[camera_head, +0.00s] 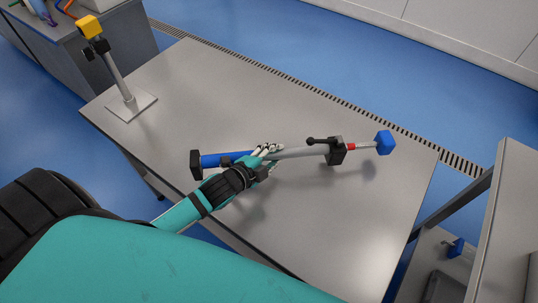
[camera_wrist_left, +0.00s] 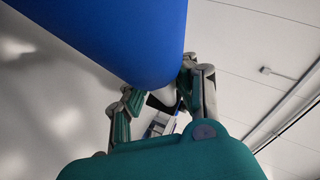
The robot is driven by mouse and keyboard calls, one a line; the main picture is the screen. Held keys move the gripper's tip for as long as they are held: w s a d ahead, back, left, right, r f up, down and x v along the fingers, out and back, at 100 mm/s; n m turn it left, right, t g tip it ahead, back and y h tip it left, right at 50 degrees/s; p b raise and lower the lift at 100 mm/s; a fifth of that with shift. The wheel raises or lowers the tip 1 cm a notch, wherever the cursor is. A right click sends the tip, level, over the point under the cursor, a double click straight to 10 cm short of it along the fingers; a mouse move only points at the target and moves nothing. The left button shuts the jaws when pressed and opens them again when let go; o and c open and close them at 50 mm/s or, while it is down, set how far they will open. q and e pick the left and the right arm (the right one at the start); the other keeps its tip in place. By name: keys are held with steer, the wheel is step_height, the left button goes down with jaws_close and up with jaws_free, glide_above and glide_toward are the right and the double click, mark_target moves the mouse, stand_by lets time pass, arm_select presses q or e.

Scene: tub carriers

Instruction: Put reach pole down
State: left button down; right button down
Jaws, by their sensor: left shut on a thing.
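The reach pole (camera_head: 300,152) has a blue grip at its left, a grey tube, a black clamp with a small lever, a red band and a blue tip. It lies roughly level across the steel table (camera_head: 330,235) in the head view. My left gripper (camera_head: 268,155) is shut on the pole near the blue grip. Shadows show under the hand and pole, and I cannot tell whether the pole touches the table. In the left wrist view the blue grip (camera_wrist_left: 120,35) fills the upper left, against the fingers (camera_wrist_left: 165,95). My right gripper is not in view.
A stand (camera_head: 130,103) with a square base and a yellow-topped post is at the table's far left corner. The table's right and front parts are clear. A grey shelf unit (camera_head: 505,220) stands to the right, and a cluttered bench (camera_head: 105,42) stands at the back left.

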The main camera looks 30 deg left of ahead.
mark_target(269, 159)
arm_select(q)
steer(key=shift+w+a+r, duration=0.15)
steer(key=shift+w+a, duration=0.1)
steer(key=shift+a, duration=0.2)
steer(key=shift+w+a, duration=0.25)
steer(key=shift+a, duration=0.2)
step_height(269, 159, down, 2)
steer(key=shift+f+p, duration=0.25)
steer(key=shift+p, duration=0.1)
steer(key=shift+s+d+f, duration=0.1)
steer(key=shift+f, duration=0.5)
steer(key=c, duration=1.4)
jaws_free()
steer(key=shift+s+f, duration=0.1)
steer(key=shift+f, duration=0.1)
steer(key=o, duration=0.4)
steer(key=shift+c, duration=0.2)
